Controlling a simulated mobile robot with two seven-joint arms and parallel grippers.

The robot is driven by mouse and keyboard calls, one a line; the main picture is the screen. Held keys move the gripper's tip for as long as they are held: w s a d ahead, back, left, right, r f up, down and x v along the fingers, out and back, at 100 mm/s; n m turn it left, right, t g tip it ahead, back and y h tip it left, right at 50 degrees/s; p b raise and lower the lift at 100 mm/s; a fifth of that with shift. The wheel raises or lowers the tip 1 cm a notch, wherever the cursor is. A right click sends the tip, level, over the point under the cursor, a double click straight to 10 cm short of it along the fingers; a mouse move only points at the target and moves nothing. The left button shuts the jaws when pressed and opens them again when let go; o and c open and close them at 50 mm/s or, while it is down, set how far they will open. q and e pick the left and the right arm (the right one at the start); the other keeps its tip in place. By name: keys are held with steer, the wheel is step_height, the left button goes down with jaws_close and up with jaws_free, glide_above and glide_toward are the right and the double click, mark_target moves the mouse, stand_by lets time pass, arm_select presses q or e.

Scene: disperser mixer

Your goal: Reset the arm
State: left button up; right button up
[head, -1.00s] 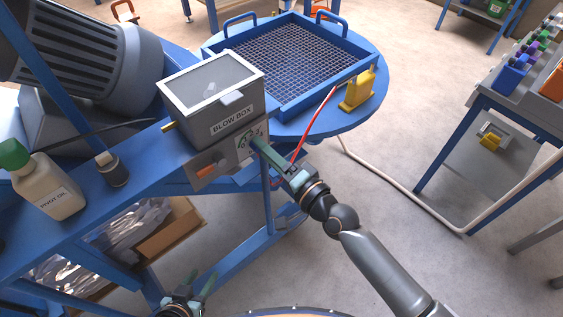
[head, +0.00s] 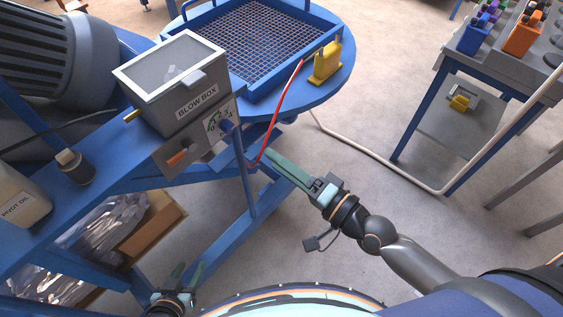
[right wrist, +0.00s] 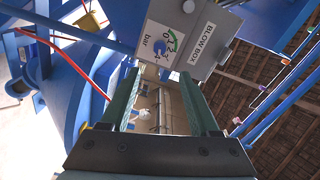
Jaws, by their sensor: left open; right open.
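My right gripper (head: 290,170) is open and empty, in free air just right of and below the blow box's front panel in the head view. In the right wrist view its two green fingers (right wrist: 162,98) stand apart with nothing between them. My left gripper (head: 187,275) is open and empty at the bottom left of the head view, beside the blue frame. The blow box (head: 178,82) is a grey box with a pale framed lid window, and its dial panel (head: 218,125) faces front. It also shows in the right wrist view (right wrist: 190,35).
A red hose (head: 281,110) hangs close to my right gripper. A pivot oil bottle (head: 20,205) stands at the left.

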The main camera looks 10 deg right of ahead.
steer(key=shift+f, duration=0.1)
steer(key=s+d+f+n+g+h, duration=0.2)
steer(key=s+d+f+n+h, duration=0.2)
steer(key=f, duration=0.6)
steer(key=s+d+f+n+g+h+p, duration=0.1)
steer(key=s+d+f+n+g+h, duration=0.2)
steer(key=f, duration=0.8)
steer(key=s+d+n+h, duration=0.1)
steer(key=s+d+n, duration=0.1)
steer(key=s, duration=0.1)
steer(key=shift+f+n, duration=0.3)
